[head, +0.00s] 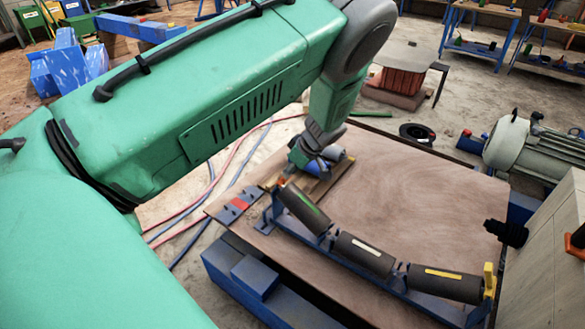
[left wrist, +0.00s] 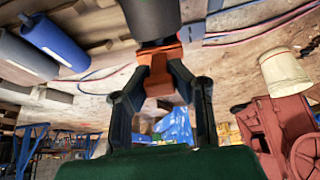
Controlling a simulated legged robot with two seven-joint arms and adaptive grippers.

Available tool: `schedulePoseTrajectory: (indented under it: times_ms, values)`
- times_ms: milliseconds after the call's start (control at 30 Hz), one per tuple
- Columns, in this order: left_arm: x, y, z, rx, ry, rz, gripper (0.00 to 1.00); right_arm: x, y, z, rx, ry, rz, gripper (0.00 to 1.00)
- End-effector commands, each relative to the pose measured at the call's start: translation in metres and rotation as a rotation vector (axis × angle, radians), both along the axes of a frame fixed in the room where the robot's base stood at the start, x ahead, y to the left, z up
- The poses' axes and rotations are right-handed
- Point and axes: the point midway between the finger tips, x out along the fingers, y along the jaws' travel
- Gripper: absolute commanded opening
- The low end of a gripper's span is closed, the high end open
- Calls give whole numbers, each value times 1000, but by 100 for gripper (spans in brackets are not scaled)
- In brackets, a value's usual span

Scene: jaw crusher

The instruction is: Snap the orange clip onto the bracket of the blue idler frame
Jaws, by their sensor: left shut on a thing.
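The blue idler frame (head: 395,285) lies on a wooden table and carries three dark rollers, with green, white and yellow stripes. A yellow piece (head: 489,277) stands at its right end. My left gripper (head: 287,178) is at the frame's left end, beside the green-striped roller (head: 303,208). In the left wrist view, its two dark fingers (left wrist: 159,82) are shut on the orange clip (left wrist: 158,76). The clip is right up against a dark roller (left wrist: 152,18); I cannot tell whether it is seated on the bracket. My right gripper is not in view.
A wooden tray (head: 335,178) with a blue roller (head: 318,167) is behind the gripper. A red and grey plate (head: 236,207) lies at the table's left edge. The table's middle (head: 400,190) is clear. A grey motor (head: 525,145) stands at the right.

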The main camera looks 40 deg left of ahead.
Motion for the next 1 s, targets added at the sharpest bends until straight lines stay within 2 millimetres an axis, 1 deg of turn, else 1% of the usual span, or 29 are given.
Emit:
schedulePoseTrajectory:
  times_ms: [367,400,467,833,933,1000]
  values:
    - [0,5,-9,0,0,1,0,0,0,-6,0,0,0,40]
    - [0,5,-9,0,0,1,19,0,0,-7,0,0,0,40]
    - [0,5,-9,0,0,0,40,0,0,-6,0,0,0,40]
    - [0,3,-6,0,-1,0,40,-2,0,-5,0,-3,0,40]
    - [2,-2,4,1,-2,-2,40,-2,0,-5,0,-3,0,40]
    - [2,-8,15,1,-2,-2,40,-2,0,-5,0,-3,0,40]
